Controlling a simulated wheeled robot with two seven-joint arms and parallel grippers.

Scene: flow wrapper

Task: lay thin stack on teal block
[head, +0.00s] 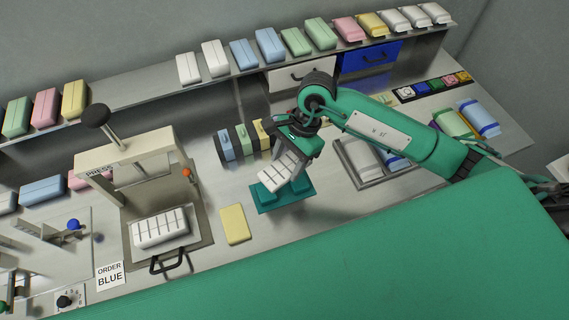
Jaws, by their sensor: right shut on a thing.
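The teal block (267,201) lies on the steel bench in the middle of the head view. My right gripper (291,158) is over it, pointing down, and is shut on a thin stack (280,173) of white pieces. The stack is tilted and sits above the block, overlapping it in the picture. I cannot tell whether the stack touches the block. The gripper's fingertips are partly hidden by the gripper body. My left gripper is not in view.
A press (130,160) with a white slab (160,228) on its bed stands at left. A yellow piece (235,224) lies left of the block. A shelf of wrapped bars runs along the back.

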